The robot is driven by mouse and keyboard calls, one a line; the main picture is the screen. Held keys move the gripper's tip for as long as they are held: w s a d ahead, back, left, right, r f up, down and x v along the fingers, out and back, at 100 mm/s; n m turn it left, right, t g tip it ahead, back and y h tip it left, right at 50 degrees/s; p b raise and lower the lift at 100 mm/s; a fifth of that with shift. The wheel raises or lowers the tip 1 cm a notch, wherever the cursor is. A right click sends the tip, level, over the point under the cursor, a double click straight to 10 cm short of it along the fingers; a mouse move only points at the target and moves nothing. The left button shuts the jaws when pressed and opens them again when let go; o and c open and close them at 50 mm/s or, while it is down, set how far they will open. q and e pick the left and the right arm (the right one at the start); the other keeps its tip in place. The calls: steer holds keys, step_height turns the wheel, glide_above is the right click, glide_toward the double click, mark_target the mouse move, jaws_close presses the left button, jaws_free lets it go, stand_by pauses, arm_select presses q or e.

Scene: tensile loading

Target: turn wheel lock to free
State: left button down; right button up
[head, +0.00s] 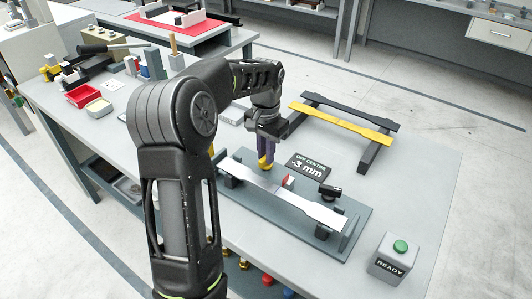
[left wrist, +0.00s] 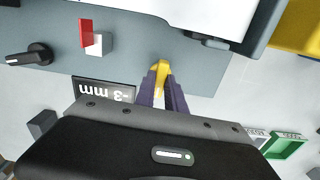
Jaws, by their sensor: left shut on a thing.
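The grey fixture plate (head: 350,213) lies on the bench with a silver flat specimen (head: 295,198) along it. A black knob (head: 330,191) with a pointer stands at its far right edge, probably the wheel lock; it also shows in the left wrist view (left wrist: 30,55), with a white mark on its pointer. My left gripper (head: 265,157) points down at the fixture's far edge, left of the knob and apart from it. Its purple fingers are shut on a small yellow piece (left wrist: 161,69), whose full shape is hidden. My right gripper is not in view.
A red and white block (head: 288,182) stands between gripper and knob. A display (head: 309,166) reads "OFF CENTRE -3 mm". Behind is a rack (head: 375,155) with a black and a yellow bar. A box marked READY (head: 390,265) with a green button stands front right.

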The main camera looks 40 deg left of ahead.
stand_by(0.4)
arm_select(q)
steer(key=c, duration=1.4)
jaws_free()
step_height(320, 180, up, 8)
steer(key=shift+f+b, duration=0.1)
steer(key=shift+b, duration=0.25)
